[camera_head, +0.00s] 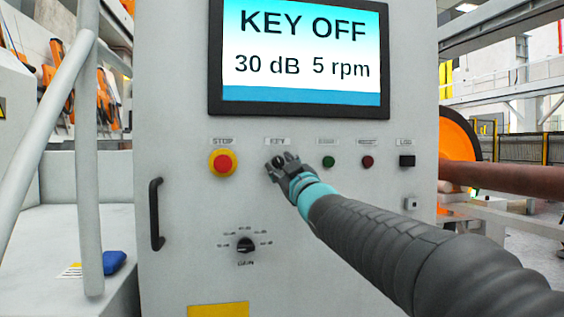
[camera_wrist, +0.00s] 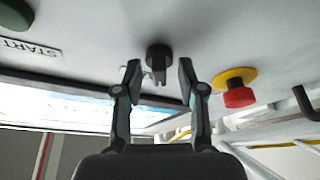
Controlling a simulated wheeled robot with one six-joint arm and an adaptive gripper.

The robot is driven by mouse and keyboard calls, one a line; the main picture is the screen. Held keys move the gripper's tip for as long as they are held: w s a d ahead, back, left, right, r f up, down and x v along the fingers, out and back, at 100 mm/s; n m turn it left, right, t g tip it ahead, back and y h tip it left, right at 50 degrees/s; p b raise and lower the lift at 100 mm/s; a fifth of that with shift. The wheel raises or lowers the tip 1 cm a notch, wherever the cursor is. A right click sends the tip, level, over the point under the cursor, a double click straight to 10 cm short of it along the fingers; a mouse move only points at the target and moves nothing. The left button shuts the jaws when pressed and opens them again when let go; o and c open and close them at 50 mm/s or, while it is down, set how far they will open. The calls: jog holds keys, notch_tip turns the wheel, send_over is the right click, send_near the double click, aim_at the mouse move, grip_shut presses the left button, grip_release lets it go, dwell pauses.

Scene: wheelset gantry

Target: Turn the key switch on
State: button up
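The key switch (camera_wrist: 158,55) is a round black knob with a small key-like piece sticking out of it, on the grey panel in the wrist view. My gripper (camera_wrist: 159,73) is open, with one finger on each side of the key and a gap visible on both sides. In the head view my gripper (camera_head: 278,163) is at the panel just below the KEY label (camera_head: 277,141) and mostly hides the switch. The screen (camera_head: 300,55) reads "KEY OFF", "30 dB" and "5 rpm".
Left of the key is a red and yellow STOP button (camera_head: 223,163); right are a green button (camera_head: 328,161), a dark red button (camera_head: 367,162) and a black LOG switch (camera_head: 407,161). A GAIN dial (camera_head: 245,245) sits below. A black handle (camera_head: 156,214) is at the left edge.

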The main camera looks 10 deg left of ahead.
jog(key=shift+w+a+r, duration=0.1)
jog(key=shift+w+a, duration=0.05)
jog(key=shift+w, duration=0.1)
jog(key=shift+c, duration=0.2)
grip_shut()
